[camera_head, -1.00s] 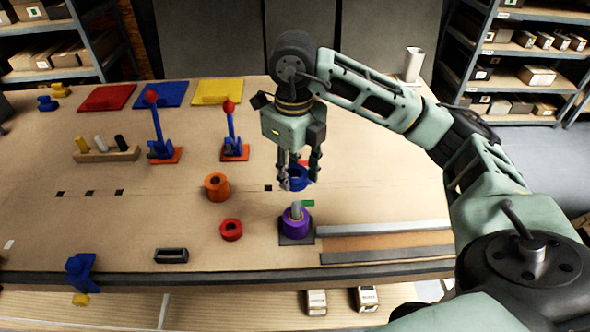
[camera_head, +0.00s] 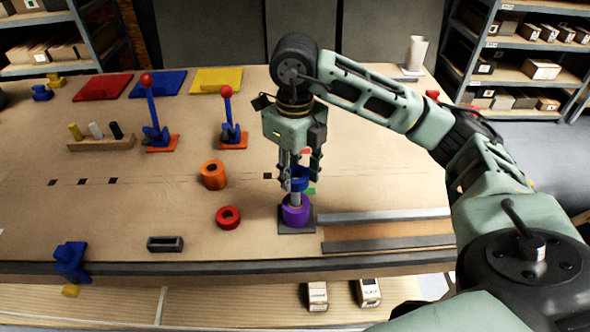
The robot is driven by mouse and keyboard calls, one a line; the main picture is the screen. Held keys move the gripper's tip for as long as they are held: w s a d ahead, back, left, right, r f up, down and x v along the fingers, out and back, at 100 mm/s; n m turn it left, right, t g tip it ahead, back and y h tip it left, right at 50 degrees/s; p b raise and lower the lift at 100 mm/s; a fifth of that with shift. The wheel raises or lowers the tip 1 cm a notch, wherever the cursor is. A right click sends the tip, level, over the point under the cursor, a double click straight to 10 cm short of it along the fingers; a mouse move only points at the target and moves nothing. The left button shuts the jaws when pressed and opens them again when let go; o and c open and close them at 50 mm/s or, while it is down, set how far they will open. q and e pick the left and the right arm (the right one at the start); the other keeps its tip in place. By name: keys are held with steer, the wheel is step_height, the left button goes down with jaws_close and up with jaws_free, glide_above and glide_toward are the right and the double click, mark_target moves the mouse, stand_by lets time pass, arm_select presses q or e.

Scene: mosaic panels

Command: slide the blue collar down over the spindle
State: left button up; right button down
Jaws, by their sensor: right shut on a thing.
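The blue collar (camera_head: 300,184) is between the fingers of my right gripper (camera_head: 300,178), which is shut on it and points down. The grey spindle (camera_head: 295,199) stands upright just below the collar in the picture. Its top is hidden by the collar and fingers, so I cannot tell whether the collar is around it or only close to it. A purple collar (camera_head: 295,215) sits around the spindle's lower part, on a dark square base (camera_head: 283,229). My left gripper is not in view.
An orange collar (camera_head: 213,175) and a red ring (camera_head: 228,218) lie left of the spindle. A small green piece (camera_head: 309,191) is close behind it. Grey rails (camera_head: 385,216) run to its right. Red-knobbed levers (camera_head: 228,118) stand farther back left.

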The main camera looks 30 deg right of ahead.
mark_target(295, 193)
stand_by(0.4)
stand_by(0.4)
steer(key=shift+b, duration=0.45)
stand_by(0.5)
steer(key=shift+f+b, duration=3.05)
steer(key=shift+f, duration=0.4)
steer(key=c, duration=1.1)
jaws_free()
steer(key=shift+r, duration=0.1)
step_height(295, 193, up, 12)
